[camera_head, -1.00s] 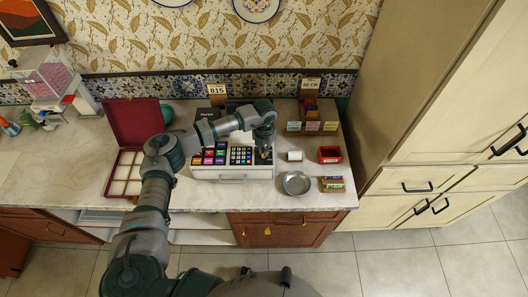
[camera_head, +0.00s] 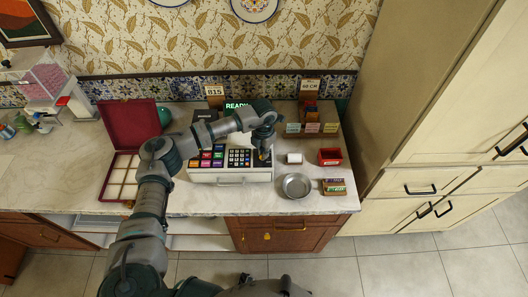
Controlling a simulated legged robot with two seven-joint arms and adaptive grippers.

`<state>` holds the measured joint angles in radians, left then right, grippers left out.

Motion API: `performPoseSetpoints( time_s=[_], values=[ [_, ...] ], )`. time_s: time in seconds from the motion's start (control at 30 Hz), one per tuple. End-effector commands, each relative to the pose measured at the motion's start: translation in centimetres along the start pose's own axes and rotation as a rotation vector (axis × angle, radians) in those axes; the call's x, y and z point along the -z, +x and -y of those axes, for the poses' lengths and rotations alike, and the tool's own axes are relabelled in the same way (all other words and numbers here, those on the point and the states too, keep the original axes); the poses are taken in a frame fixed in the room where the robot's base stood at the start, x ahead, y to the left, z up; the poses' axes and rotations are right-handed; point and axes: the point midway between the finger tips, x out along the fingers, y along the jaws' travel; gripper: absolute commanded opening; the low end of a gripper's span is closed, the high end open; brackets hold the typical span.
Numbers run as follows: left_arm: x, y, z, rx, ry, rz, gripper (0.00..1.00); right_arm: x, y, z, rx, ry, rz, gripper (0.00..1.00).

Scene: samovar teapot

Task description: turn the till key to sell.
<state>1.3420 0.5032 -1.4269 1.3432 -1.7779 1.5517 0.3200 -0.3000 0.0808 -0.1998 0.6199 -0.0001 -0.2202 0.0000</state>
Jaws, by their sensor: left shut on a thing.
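The till (camera_head: 230,177) is a white cash register on the counter, with rows of coloured keys and a dark keypad. Its display (camera_head: 237,104) is lit and shows green letters that read READY, partly behind my arm. My left gripper (camera_head: 263,157) reaches over the till from the left and points down at the right end of its key panel. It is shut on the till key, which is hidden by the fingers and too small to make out.
A red box with a divided tray (camera_head: 124,176) lies open left of the till. Right of it are a white roll (camera_head: 294,158), a round metal dish (camera_head: 296,186), a red bin (camera_head: 330,157) and small packets (camera_head: 334,187). A wooden rack (camera_head: 312,118) stands behind.

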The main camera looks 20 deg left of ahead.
Motion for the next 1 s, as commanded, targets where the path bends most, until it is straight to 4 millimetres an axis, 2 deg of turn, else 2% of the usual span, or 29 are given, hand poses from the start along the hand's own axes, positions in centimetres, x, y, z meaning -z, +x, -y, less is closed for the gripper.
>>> performPoseSetpoints(
  time_s=[0.13,0.2,0.27,0.53,0.67,0.77,1.0],
  values=[
    [-0.1,-0.2,-0.1,-0.002,-0.003,0.004,0.0,0.0,0.0,0.0,0.0,0.0,0.0,0.4],
    [-0.1,-0.2,-0.1,-0.003,-0.003,0.004,0.21,0.0,0.0,0.0,0.0,0.0,0.0,0.4],
    [-0.1,-0.2,-0.1,-0.002,-0.003,0.003,0.34,0.0,0.0,0.0,0.0,0.0,0.0,0.4],
    [-0.1,-0.1,-0.1,-0.001,-0.002,0.002,0.34,0.0,0.0,0.1,0.001,0.0,-0.001,0.4],
    [-0.1,-1.0,-0.1,-0.001,-0.002,0.004,0.34,0.0,0.0,0.1,0.001,0.0,-0.002,0.4],
    [-0.1,-2.7,-0.1,-0.002,-0.002,0.005,0.34,0.0,0.0,0.1,0.001,0.0,-0.002,0.4],
    [-0.2,-8.1,-0.1,-0.002,-0.002,0.005,0.34,0.0,0.0,0.1,0.001,0.0,-0.002,0.4]
  ],
)
